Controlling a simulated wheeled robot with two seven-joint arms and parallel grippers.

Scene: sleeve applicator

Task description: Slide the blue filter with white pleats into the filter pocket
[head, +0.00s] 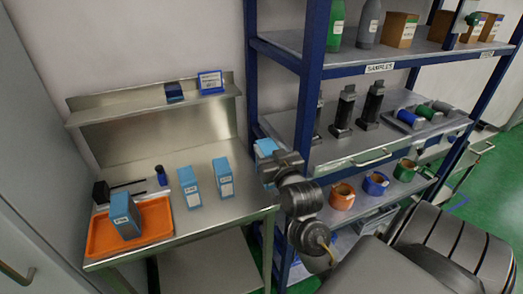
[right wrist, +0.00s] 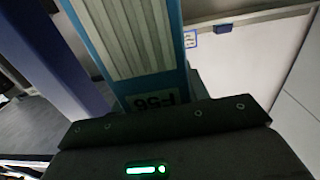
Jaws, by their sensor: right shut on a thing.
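The blue filter with white pleats (right wrist: 140,40) fills the middle of the right wrist view, with a blue frame and a printed label on its near end. Its light blue side (head: 265,147) shows in the head view, in front of the blue rack post. My right gripper (head: 270,168) is shut on the filter and holds it up, right of the steel bench. The fingertips are mostly hidden. My left gripper is not in view. I cannot make out a filter pocket for certain in either view.
The steel bench (head: 185,235) holds two upright light blue boxes (head: 190,188) (head: 223,178) and an orange tray (head: 160,215) with another blue box (head: 124,215). A blue-framed sign (head: 210,82) stands on its upper shelf. The blue rack (head: 309,90) is close beside my right arm.

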